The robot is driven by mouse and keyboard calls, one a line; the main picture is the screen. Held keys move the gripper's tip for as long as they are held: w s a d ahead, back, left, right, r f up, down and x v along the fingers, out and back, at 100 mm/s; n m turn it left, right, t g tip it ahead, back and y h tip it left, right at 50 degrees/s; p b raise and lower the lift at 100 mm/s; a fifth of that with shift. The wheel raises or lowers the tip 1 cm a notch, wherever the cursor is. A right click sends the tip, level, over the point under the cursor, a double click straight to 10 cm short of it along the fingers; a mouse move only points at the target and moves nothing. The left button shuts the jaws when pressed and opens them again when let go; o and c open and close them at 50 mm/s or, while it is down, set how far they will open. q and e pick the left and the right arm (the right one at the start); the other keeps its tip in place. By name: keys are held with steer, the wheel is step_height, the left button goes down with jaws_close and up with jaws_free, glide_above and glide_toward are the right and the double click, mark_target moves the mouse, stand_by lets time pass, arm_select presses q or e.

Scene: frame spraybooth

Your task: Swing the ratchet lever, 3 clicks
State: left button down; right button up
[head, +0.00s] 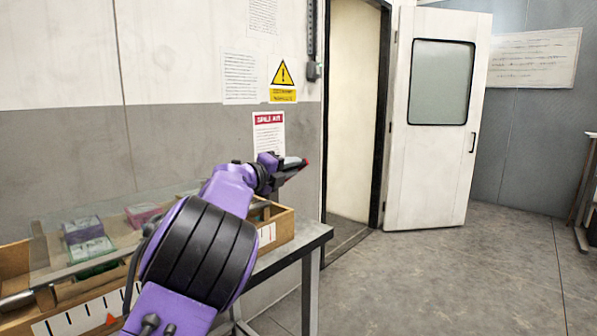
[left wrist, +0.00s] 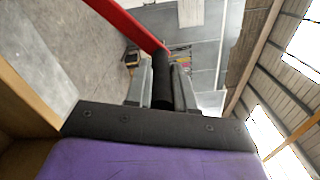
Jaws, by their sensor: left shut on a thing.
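The ratchet lever shows in the left wrist view as a red bar (left wrist: 125,22) with a black cylindrical grip (left wrist: 162,92) at its end. My left gripper (left wrist: 163,72) is shut on the black grip, one grey finger on each side. In the head view my purple left arm reaches over the wooden box, and the left gripper (head: 289,167) is past its right end. The ratchet mechanism cannot be made out. My right gripper is not in view.
The wooden box (head: 284,229) stands on a dark-framed table (head: 318,238). It holds green (head: 90,250) and pink (head: 143,213) packs. A white scale (head: 75,319) with a red pointer is on its front. The wall is close behind. Floor at right is clear before the open white door (head: 430,175).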

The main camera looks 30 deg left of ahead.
arm_select(q)
steer(key=shift+f, duration=0.15)
steer(key=c, duration=1.3)
jaws_free()
steer(key=o, duration=0.3)
steer(key=shift+w+f, duration=0.1)
steer(key=shift+o, duration=0.2)
steer(key=shift+s, duration=0.25)
steer(key=b+v, duration=0.1)
steer(key=v, duration=0.9)
steer(key=shift+b, duration=0.4)
